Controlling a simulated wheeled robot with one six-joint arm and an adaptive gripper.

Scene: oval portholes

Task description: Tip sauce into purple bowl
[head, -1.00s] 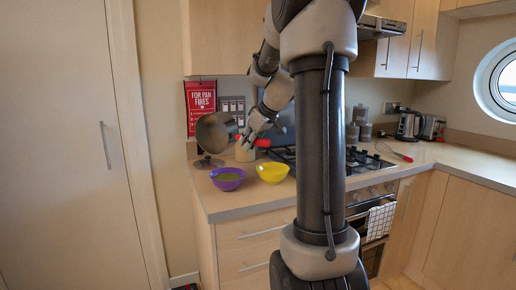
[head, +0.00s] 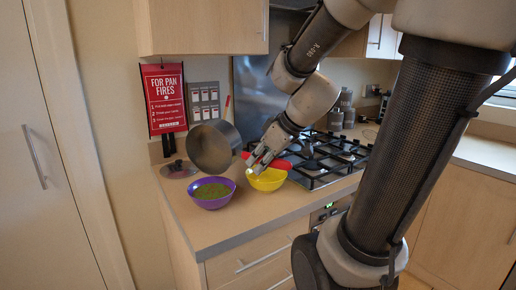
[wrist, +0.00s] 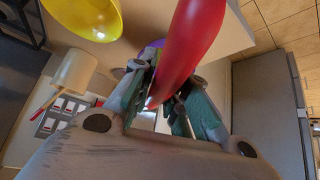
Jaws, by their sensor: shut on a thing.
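My gripper (head: 262,160) is shut on the red handle of a saucepan (head: 214,147). The handle also fills the top middle of the wrist view (wrist: 190,45). The grey pan is tipped on its side in the air; no sauce shows in the part of its inside I can see. The purple bowl (head: 204,204) stands upright on the counter just below the pan. Green sauce (head: 211,190) lies in it. In the wrist view the bowl is mostly hidden behind the gripper and handle.
A yellow bowl (head: 268,182) stands right of the purple one, under my gripper. A lid (head: 179,169) lies at the back left of the counter. The black gas hob (head: 325,158) is to the right. The counter front (head: 225,238) is clear.

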